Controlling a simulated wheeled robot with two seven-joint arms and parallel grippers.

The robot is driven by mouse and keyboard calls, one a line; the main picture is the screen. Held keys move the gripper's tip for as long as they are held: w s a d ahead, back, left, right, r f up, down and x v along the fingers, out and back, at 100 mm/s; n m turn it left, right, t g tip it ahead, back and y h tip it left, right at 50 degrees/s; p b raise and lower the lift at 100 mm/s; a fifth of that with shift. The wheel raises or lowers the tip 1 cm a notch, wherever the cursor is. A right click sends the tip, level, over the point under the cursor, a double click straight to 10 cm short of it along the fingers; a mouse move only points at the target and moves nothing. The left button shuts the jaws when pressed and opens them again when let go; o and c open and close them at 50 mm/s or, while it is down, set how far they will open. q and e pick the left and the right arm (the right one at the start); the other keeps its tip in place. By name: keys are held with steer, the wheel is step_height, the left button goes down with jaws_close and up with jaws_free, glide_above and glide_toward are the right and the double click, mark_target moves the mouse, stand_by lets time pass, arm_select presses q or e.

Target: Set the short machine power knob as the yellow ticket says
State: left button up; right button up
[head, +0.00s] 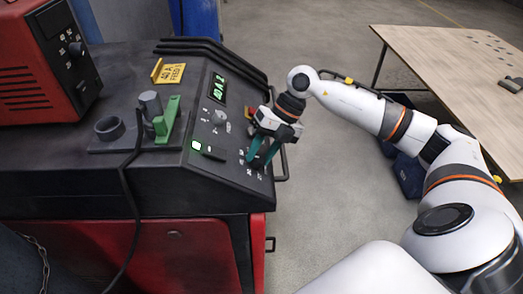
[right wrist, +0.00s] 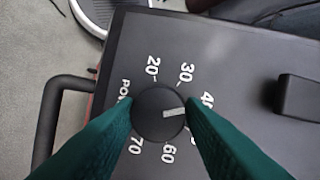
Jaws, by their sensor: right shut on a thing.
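The yellow ticket (head: 168,71) stands on top of the dark machine (head: 130,185); it reads "40 A" with a FEED line below, its digit hard to read. A green display (head: 218,88) on the sloping panel seems to show 40 A. My right gripper (head: 262,160) reaches down to the panel's lower right. In the right wrist view its green fingers are shut on the round black power knob (right wrist: 150,118). The knob's white mark points right, between 40 and 60, where the right finger hides the scale. The numbers 20, 30, 60 and 70 show. My left gripper is out of view.
A second knob (head: 219,117) sits higher on the panel. A black block (right wrist: 300,97) stands out beside the dial. A red unit (head: 45,65) and a green clamp (head: 167,120) are at left.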

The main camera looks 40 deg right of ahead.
stand_by(0.5)
steer(key=o, duration=1)
steer(key=b+v, duration=0.2)
steer(key=v, duration=1)
steer(key=shift+d, duration=0.1)
